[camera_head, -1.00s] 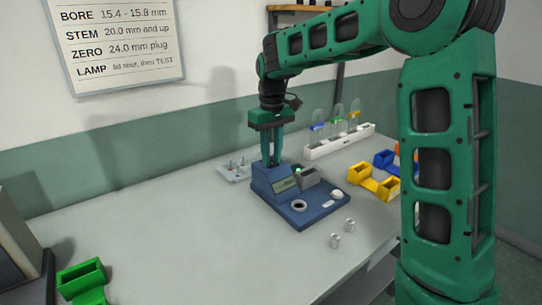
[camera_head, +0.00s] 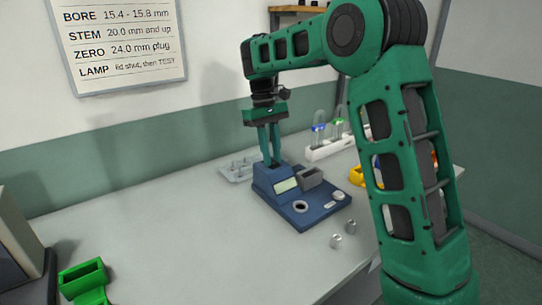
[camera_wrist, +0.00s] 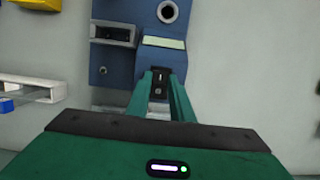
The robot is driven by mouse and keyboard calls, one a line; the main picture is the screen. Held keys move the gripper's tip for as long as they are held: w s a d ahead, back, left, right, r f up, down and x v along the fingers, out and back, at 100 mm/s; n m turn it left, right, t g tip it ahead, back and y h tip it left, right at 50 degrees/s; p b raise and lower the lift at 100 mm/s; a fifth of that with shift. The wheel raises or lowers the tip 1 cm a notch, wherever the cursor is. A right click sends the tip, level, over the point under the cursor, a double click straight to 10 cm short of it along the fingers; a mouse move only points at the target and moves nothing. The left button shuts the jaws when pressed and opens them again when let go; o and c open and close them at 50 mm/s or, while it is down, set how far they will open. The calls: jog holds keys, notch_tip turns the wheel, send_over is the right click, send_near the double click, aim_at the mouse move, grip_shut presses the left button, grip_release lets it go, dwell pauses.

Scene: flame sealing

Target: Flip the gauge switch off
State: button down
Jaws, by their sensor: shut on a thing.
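The blue gauge (camera_head: 300,211) stands on the bench, with a pale display (camera_head: 286,185) on its sloped housing. The display also shows in the wrist view (camera_wrist: 163,43). My gripper (camera_head: 271,164) points down at the back of the gauge housing. In the wrist view my gripper (camera_wrist: 160,76) has its two green fingers on either side of the small black gauge switch (camera_wrist: 160,88), shut on it. A small white mark shows on the switch. The fingers hide the switch in the head view, and I cannot tell which way it is set.
A grey box-like part (camera_head: 309,178) and a round socket (camera_head: 300,206) are on the gauge. Two small metal cylinders (camera_head: 343,233) lie in front. A white rack (camera_head: 326,150) with vials stands behind, and a tray with pins (camera_head: 238,169) at left. The bench's left middle is clear.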

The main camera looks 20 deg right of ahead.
jog(key=shift+w+d+r, duration=0.1)
jog(key=shift+d, duration=0.05)
jog(key=c, duration=1.6)
grip_release()
jog(key=shift+o, duration=0.2)
jog(key=v, duration=1)
jog(key=shift+w+r, duration=0.25)
jog(key=shift+r, duration=0.05)
